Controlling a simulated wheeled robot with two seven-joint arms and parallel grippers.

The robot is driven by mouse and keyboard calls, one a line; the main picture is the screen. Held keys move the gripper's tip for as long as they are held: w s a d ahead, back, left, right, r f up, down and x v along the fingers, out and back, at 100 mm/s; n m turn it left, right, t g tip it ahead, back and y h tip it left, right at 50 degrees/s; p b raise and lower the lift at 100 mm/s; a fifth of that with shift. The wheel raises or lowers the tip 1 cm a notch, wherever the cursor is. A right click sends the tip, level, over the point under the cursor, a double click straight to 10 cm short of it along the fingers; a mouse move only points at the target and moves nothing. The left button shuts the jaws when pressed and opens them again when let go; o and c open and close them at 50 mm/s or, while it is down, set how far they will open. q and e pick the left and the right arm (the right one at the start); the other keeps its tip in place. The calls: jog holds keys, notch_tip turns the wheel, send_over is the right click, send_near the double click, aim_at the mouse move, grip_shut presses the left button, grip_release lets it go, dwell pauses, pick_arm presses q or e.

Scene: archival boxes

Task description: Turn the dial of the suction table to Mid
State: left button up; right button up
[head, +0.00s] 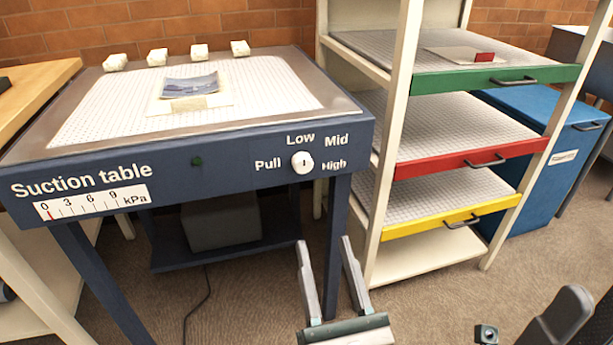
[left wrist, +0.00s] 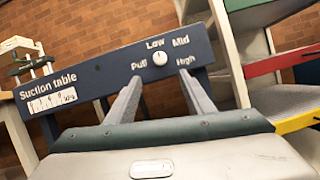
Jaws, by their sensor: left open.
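The suction table (head: 110,150) is a dark blue table with a white perforated top. Its dial (head: 302,161) is a small white round knob on the right of the front panel, among the labels Pull, Low, Mid and High. I cannot tell which label it points to. The dial also shows in the left wrist view (left wrist: 160,59), above and beyond the fingertips. My left gripper (head: 325,241) is open and empty, its fingers pointing towards the panel, apart from the dial. Part of my right gripper seems to show at the bottom right of the head view, mostly cut off.
The gauge (head: 92,202) shows a red mark at 0. A picture sheet (head: 191,88) and several small white blocks lie on the table top. A shelf rack with green, red and yellow (head: 450,218) drawer fronts stands close to the right. A blue cabinet (head: 530,115) stands beyond it.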

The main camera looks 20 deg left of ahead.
aim_at(304, 167)
pick_arm(q)
jog(key=x, duration=1.5)
jog(key=shift+w+a+r, duration=0.1)
jog(key=c, duration=1)
